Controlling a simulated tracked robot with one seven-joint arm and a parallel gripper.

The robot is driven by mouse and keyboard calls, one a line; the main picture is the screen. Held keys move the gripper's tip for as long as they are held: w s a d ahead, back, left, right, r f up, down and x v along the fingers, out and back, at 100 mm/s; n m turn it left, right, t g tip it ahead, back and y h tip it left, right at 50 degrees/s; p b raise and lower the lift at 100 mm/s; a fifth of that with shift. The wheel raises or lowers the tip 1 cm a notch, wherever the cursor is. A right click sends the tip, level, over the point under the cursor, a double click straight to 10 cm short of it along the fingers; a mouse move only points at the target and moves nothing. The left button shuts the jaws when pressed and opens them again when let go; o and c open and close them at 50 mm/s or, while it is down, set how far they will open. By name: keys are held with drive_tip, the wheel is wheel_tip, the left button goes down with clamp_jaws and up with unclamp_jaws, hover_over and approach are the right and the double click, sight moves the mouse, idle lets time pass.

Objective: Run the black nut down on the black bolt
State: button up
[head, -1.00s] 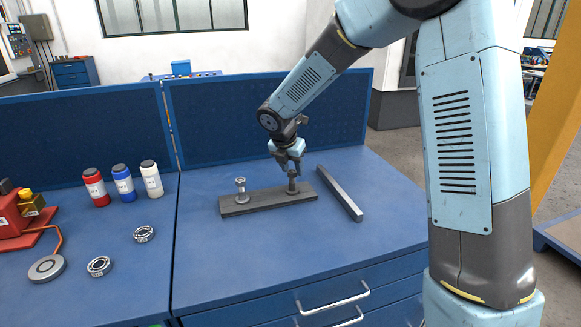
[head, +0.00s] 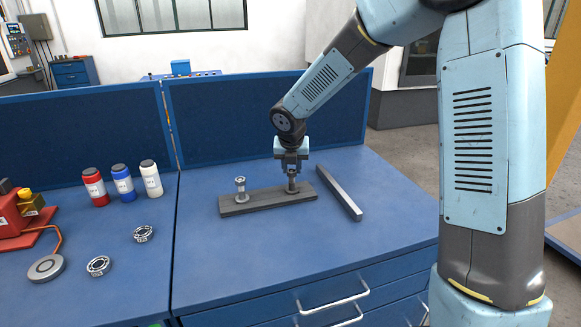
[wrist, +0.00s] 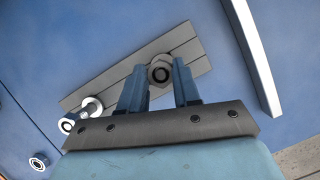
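The black bolt (head: 292,187) stands upright near the right end of a dark grey bar on the bench. In the wrist view the dark hex nut (wrist: 160,63) is seen end-on, around the bolt end (wrist: 160,74). My gripper (head: 292,172) points down over this bolt, one finger on each side of the nut. The fingertips are very close to the nut's sides, and I cannot tell whether they touch it. How far the nut sits along the thread is hidden by the fingers.
A shiny silver bolt (head: 241,188) with a nut stands at the left end of the bar (head: 262,200). A loose grey bar (head: 338,192) lies to the right. Bottles (head: 122,185) and bearings (head: 99,266) are on the left bench. The bench front is clear.

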clamp_jaws()
drive_tip(key=m, duration=0.2)
drive_tip(key=m+h, duration=0.1)
drive_tip(key=m, duration=0.1)
drive_tip(key=shift+w+a+m+g+h, duration=0.1)
drive_tip(key=shift+m+g+h, duration=0.2)
drive_tip(key=shift+m+g, duration=0.1)
drive_tip(key=m+h, duration=0.1)
drive_tip(key=m, duration=0.2)
drive_tip(key=m+g+h, duration=0.1)
drive_tip(key=m, duration=0.1)
drive_tip(key=shift+w+m, duration=0.1)
drive_tip(key=shift+m, duration=0.3)
drive_tip(key=shift+o, duration=1.3)
unclamp_jaws()
drive_tip(key=shift+m+g, duration=0.3)
drive_tip(key=shift+m, duration=0.2)
drive_tip(key=o, duration=0.5)
drive_tip(key=shift+r, duration=0.1)
